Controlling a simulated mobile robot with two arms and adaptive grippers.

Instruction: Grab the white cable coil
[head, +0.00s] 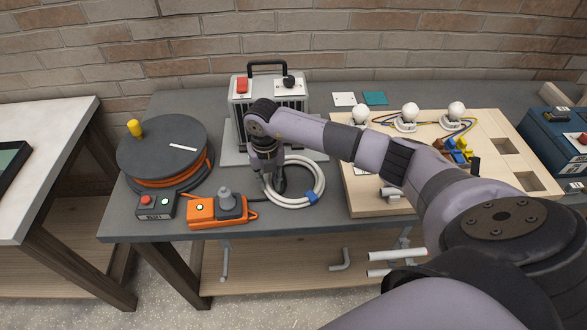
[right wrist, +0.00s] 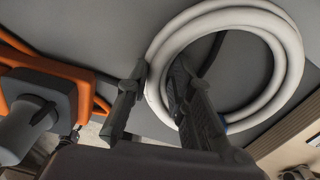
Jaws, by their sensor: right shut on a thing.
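The white cable coil (head: 321,187) lies on the grey workbench, with a blue tie (head: 311,197) at its front right. My right gripper (head: 276,188) reaches down at the left side of the coil, in front of the grey power unit. In the right wrist view, my right gripper's fingers (right wrist: 155,95) straddle the left part of the coil (right wrist: 288,50), one finger outside the ring and one inside. The gripper is shut on the coil's strands. The coil appears to rest on the bench. My left gripper is not in view.
An orange power strip (head: 203,212) with a grey plug lies close left of the coil, also near in the right wrist view (right wrist: 60,68). A cable reel (head: 163,150) stands further left. The grey power unit (head: 240,112) stands behind. A wooden board (head: 370,205) with bulbs is close right.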

